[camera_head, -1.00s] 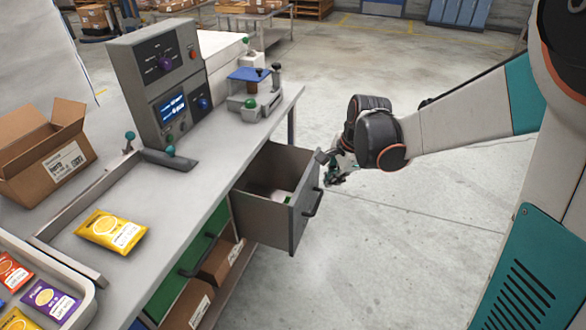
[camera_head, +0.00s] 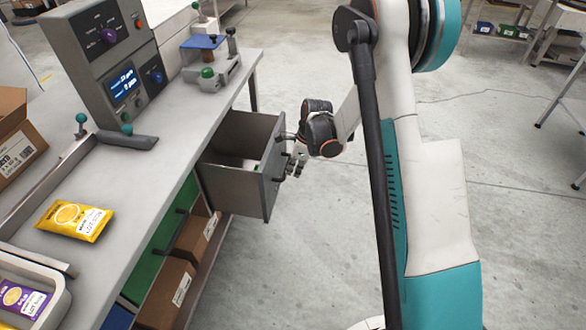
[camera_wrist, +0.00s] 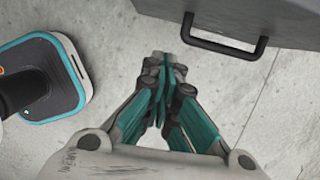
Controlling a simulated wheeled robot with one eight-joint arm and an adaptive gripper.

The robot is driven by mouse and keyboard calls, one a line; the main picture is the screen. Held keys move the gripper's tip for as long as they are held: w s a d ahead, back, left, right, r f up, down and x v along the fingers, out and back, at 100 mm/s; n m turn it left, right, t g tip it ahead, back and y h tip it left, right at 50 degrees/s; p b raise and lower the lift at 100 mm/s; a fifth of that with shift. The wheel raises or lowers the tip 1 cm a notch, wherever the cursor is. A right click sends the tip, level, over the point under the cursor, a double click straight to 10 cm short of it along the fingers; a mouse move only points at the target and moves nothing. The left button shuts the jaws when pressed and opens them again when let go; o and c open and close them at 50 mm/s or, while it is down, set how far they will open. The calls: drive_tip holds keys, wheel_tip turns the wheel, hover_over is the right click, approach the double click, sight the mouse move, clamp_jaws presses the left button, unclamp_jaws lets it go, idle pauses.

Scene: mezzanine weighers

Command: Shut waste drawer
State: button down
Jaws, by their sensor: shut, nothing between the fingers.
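The grey waste drawer (camera_head: 262,178) stands pulled out from the workbench, with its inside in view and a small pale item at the bottom. Its dark handle (camera_head: 281,166) is on the front face. In the wrist view the handle (camera_wrist: 222,46) shows at the upper right, under the edge of the drawer front (camera_wrist: 262,18). My gripper (camera_wrist: 167,62) is shut and empty, its fingertips apart from the handle in the wrist view. In the head view my gripper (camera_head: 296,166) is close to the outer side of the drawer front, near the handle; contact cannot be told there.
A green drawer front (camera_head: 162,245) and cardboard boxes (camera_head: 167,291) sit below. Open floor (camera_head: 300,270) lies right of the drawer.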

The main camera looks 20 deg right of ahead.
drive_tip(key=w+a+f+b, duration=0.2)
drive_tip(key=a+f+b, duration=0.1)
drive_tip(key=f, duration=0.3)
drive_tip(key=shift+w+a+b, duration=0.3)
drive_tip(key=shift+w+a, duration=0.1)
drive_tip(key=shift+a, duration=0.5)
